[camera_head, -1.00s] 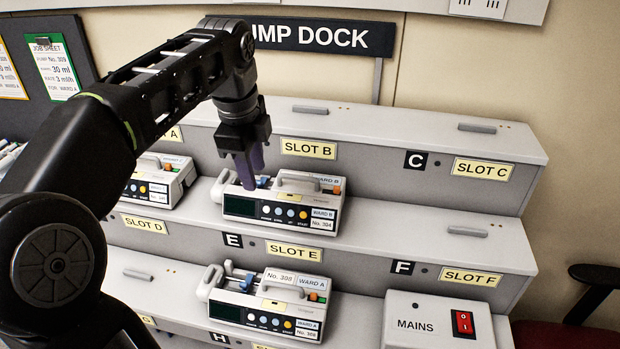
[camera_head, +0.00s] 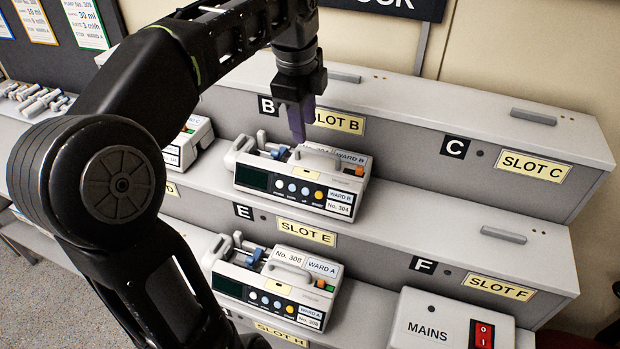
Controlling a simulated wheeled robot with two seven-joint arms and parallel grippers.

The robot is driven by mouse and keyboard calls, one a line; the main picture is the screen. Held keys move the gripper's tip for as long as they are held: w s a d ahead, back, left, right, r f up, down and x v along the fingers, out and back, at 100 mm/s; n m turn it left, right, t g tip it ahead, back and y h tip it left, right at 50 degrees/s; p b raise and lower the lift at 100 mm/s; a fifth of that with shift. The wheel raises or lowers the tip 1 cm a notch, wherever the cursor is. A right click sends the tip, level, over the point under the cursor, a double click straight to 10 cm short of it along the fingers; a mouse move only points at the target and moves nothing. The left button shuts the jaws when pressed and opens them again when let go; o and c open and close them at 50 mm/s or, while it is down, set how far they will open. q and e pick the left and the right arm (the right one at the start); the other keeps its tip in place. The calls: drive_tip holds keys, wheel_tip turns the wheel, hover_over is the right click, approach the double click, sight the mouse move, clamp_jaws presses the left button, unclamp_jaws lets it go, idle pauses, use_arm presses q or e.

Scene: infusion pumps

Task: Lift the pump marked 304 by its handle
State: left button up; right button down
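The pump marked 304 (camera_head: 265,199) is a white and grey box with a dark screen, coloured buttons and a "WARD B No. 304" label. It sits on the middle step, below the SLOT B sign. Its pale grey handle (camera_head: 320,154) lies along the top, right of the blue syringe parts. My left gripper (camera_head: 299,136) points down with purple fingers, its tips just above and behind the pump, near the handle's left end. The fingers overlap in this view, so their gap is unclear. Nothing shows held. My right gripper is not in view.
A similar Ward A pump (camera_head: 262,291) sits on the step below, and another white pump (camera_head: 188,144) stands to the left, partly behind my arm. A MAINS box (camera_head: 440,322) with a red switch is at the lower right. The middle step is clear right of pump 304.

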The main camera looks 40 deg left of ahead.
sight(307, 149)
use_arm(q)
drive_tip(key=shift+f, duration=0.2)
drive_tip(key=shift+w+a+f+p, duration=0.1)
drive_tip(key=shift+w+f+p, duration=0.05)
drive_tip(key=shift+f, duration=0.7)
drive_tip(key=shift+w+d+f+p, duration=0.1)
drive_tip(key=shift+w+f+p, duration=0.1)
drive_tip(key=shift+f, duration=0.7)
drive_tip(key=shift+w+a+f+p, duration=0.1)
drive_tip(key=shift+w+f, duration=0.05)
drive_tip(key=shift+f, duration=0.7)
clamp_jaws()
drive_tip(key=shift+r, duration=0.1)
